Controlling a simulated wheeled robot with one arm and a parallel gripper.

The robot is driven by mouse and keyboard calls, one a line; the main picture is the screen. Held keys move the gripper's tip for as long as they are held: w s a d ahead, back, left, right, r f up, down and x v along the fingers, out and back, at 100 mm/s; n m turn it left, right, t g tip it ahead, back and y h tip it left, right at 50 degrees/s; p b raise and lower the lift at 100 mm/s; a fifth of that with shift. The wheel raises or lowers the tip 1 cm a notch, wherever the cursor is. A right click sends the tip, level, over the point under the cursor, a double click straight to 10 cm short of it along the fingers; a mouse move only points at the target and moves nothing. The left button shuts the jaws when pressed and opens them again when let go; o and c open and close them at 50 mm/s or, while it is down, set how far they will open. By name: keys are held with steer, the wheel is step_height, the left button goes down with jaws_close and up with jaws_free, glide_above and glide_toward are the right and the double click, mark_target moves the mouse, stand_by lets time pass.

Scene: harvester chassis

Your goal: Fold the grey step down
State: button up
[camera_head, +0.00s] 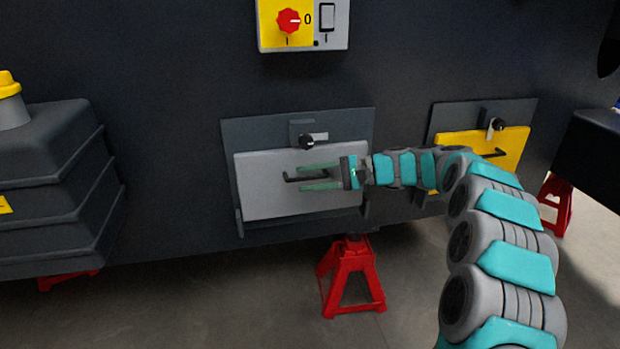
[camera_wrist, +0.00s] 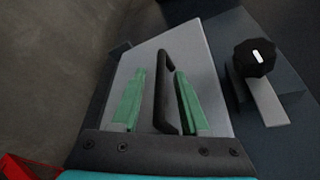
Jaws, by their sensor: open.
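The grey step (camera_head: 265,192) is folded up flat against its dark backing plate (camera_head: 235,130) on the chassis. A black bar handle (camera_head: 300,178) runs across its face. My gripper (camera_head: 318,177) is open, with its green fingers above and below the handle. In the wrist view the handle (camera_wrist: 164,90) stands between the two fingers (camera_wrist: 158,100), with a gap to each side. A black knob (camera_head: 307,142) with a light grey latch tab (camera_head: 320,137) sits above the step's top edge. The knob (camera_wrist: 255,58) and tab (camera_wrist: 262,100) also show in the wrist view.
A yellow step (camera_head: 515,145) with its own latch is at the right, partly behind my arm. A control panel with a red switch (camera_head: 289,21) is above. A red jack stand (camera_head: 350,275) stands below. A dark stepped housing (camera_head: 60,190) juts out at the left.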

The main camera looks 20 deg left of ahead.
steer(key=shift+c, duration=0.3)
jaws_close()
stand_by(1.0)
